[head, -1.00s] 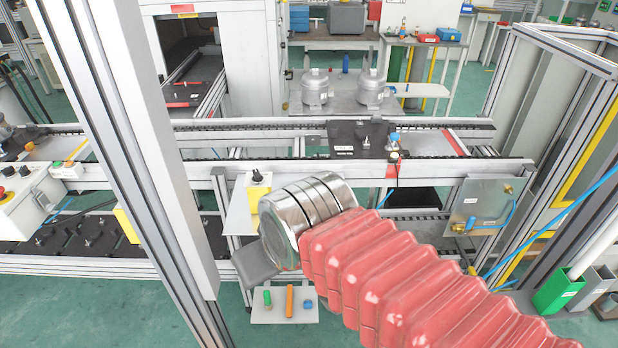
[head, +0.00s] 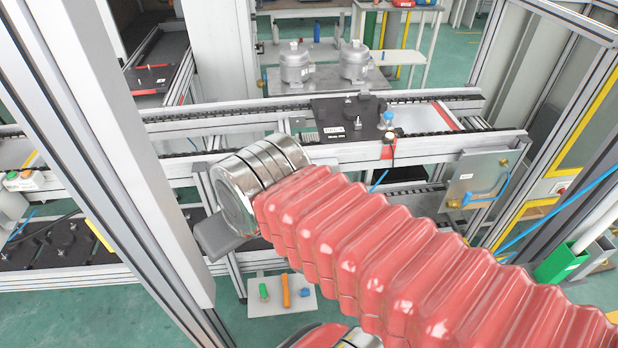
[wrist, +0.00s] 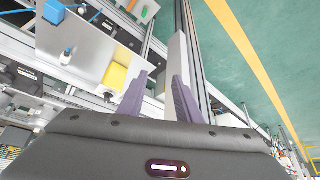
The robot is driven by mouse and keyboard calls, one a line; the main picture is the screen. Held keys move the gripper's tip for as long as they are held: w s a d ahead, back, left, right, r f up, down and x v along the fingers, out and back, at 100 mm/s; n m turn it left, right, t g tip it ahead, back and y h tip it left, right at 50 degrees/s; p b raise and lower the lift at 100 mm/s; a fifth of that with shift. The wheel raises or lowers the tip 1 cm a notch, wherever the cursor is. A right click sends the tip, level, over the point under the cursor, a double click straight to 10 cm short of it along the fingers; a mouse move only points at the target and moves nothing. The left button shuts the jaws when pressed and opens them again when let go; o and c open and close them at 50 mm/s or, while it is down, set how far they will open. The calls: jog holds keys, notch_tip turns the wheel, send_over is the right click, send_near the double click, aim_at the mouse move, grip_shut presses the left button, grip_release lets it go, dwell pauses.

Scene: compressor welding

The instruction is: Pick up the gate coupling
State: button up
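I cannot tell for certain which part is the gate coupling. Small fittings in the head view include a blue-topped fitting (head: 387,118) at the conveyor edge, and a green piece (head: 263,292), an orange piece (head: 286,290) and a blue piece (head: 305,292) on a low pale shelf (head: 275,307). My gripper (wrist: 159,76) shows two purple fingers, apart with nothing between them. In the head view only its dark grey body shows, above and left of the low shelf; the fingers are hidden. In the wrist view a yellow block (wrist: 116,76) lies left of the fingers.
A grey upright post (head: 110,150) stands left of my arm. A conveyor (head: 440,150) runs behind it, carrying a black fixture plate (head: 335,130). A metal panel (head: 475,180) with brass fittings and a blue hose hangs at right. Two grey compressors (head: 294,65) stand behind.

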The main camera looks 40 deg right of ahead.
jog(key=shift+o, duration=1.4)
jog(key=shift+w+d, duration=0.15)
jog(key=shift+w, duration=0.05)
jog(key=shift+o, duration=0.3)
jog(key=w+d+m+h, duration=0.1)
jog(key=w+d+m, duration=0.2)
jog(key=w+d, duration=0.5)
jog(key=d, duration=0.4)
jog(key=shift+w+m+g+h, duration=0.15)
jog(key=shift+m+g+h, duration=0.15)
jog(key=shift+g, duration=0.1)
jog(key=w+d+f+m, duration=0.1)
jog(key=d+f, duration=0.1)
jog(key=d, duration=0.6)
jog(key=w+d+f+m+g+h, duration=0.1)
jog(key=w+d+m, duration=0.1)
jog(key=d, duration=0.5)
jog(key=shift+d+f, duration=0.35)
jog(key=shift+x, duration=4.3)
jog(key=shift+x, duration=2.6)
jog(key=shift+s+a, duration=0.1)
jog(key=shift+c, duration=0.4)
